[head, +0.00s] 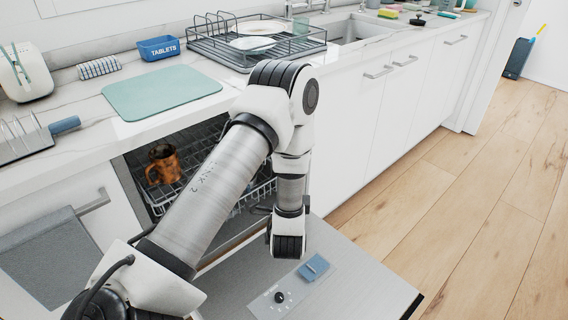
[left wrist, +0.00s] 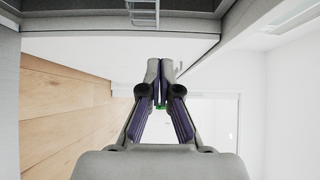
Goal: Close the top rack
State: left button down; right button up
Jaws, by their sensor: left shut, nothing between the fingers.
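The top rack (head: 168,193), a grey wire rack, shows in the open dishwasher under the counter in the head view. A brown mug (head: 163,164) stands in it at the left. My left arm crosses in front and hides much of the rack, so I cannot tell how far out it is. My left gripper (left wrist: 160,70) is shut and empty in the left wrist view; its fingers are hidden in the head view. Wire bars (left wrist: 142,12) show at the top of the wrist view, apart from the fingertips in the picture. My right gripper is not in view.
The dishwasher door (head: 355,285) is folded down, with a detergent compartment (head: 314,267) on its inner face. The counter above holds a green mat (head: 160,92), a blue tablets box (head: 158,48) and a dish rack (head: 257,40). Wooden floor (head: 470,200) is clear at right.

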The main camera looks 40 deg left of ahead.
pick_arm(q)
jog(key=s+a+b+x, duration=0.1)
jog(key=a+x, duration=0.1)
jog(key=x, duration=1.1)
jog(key=shift+s+f+b, duration=0.25)
jog(key=shift+s+b, duration=0.1)
jog(key=shift+s, duration=0.1)
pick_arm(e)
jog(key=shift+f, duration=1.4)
pick_arm(q)
jog(key=a+p, duration=0.3)
jog(key=a+r+p, duration=0.1)
jog(key=a, duration=0.1)
jog(key=shift+w+a+p, duration=0.1)
jog(key=shift+w+p, duration=0.05)
jog(key=shift+p, duration=0.25)
jog(key=a, duration=0.1)
jog(key=a+p, duration=0.1)
jog(key=a, duration=0.2)
jog(key=shift+w+a+f+p, duration=0.2)
jog(key=shift+a+f+p, duration=0.15)
jog(key=shift+r, duration=0.1)
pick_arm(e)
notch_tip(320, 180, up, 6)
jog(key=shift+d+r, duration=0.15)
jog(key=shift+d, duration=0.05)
